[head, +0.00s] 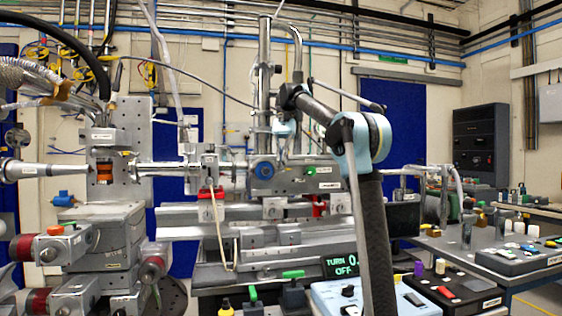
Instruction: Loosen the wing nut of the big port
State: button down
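My gripper (283,156) is small and far off in the head view, hanging from my arm just in front of the grey beamline chamber. It points down, close to the upper right of a round blue part (264,170) on the chamber's face. I cannot tell whether it touches anything or whether its fingers are apart. I cannot make out a wing nut; it is too small or hidden behind the gripper. Which fitting is the big port is not clear. A dark display (340,266) reads "TURN 0." and "OFF", its right part hidden by my arm.
A grey stage stack with red-ended motors (55,248) stands at left. A white control box (335,300) and a black box with a red switch (447,292) are at the front. A grey bench (480,262) at right carries small parts. Upright pipes (264,85) rise behind the chamber.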

jog(key=shift+n+h, duration=0.4)
jog(key=shift+n, duration=0.6)
jog(key=shift+a, duration=0.1)
jog(key=c, duration=2.1)
grip_release()
jog(key=shift+w+r, duration=0.1)
